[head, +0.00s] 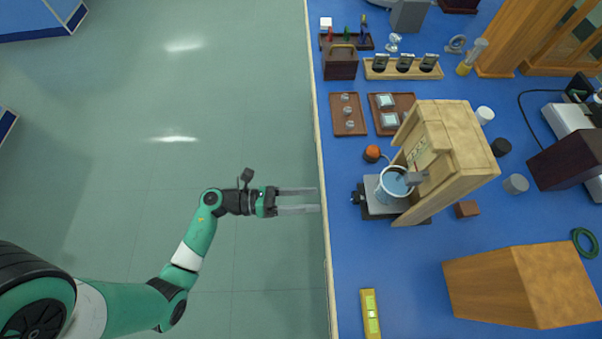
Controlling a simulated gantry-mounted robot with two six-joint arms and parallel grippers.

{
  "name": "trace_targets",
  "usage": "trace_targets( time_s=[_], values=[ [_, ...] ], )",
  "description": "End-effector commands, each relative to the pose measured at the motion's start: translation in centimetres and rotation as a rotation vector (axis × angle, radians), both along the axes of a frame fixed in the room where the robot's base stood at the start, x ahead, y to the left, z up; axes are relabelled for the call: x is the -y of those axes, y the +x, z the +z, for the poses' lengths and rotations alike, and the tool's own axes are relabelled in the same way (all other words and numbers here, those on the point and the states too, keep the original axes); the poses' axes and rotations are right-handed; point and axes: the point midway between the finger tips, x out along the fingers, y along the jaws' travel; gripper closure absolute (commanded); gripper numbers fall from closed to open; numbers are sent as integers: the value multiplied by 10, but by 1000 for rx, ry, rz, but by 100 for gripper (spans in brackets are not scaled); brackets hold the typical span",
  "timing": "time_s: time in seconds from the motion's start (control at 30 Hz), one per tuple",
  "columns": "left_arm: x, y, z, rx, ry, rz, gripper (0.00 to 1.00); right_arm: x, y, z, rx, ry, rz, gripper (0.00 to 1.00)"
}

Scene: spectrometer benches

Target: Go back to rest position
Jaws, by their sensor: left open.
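My left gripper (298,201) is open and empty. Its two fingers point right, and their tips are at the near edge of the blue bench (347,250). The arm comes in from the lower left over the open floor. To the right of the fingertips, apart from them, a cup of bluish liquid (394,184) stands on a small plate inside a wooden stand (455,150). My right gripper is not in view.
Two brown trays (338,128) with small glass pieces, a rack of dark jars (404,75) and an orange-red bulb (372,152) are on the bench. A yellow level (371,315) and a wooden box (515,290) lie toward the bottom.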

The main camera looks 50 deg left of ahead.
Motion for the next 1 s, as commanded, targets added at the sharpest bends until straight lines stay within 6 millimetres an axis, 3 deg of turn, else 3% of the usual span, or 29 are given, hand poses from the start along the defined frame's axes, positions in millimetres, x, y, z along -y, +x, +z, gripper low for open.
trace_targets(
  time_s=[0.2,0.77,0.87,0.97,1.0],
  values=[
    [-9,-13,0,0,-1,1,26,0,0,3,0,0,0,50],
    [-5,-13,1,0,-1,-9,26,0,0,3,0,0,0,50],
    [9,-1,21,36,25,-71,26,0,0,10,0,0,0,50],
    [29,25,71,149,93,-168,26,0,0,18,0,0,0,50],
    [38,34,99,217,107,-206,26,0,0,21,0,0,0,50]
  ],
)
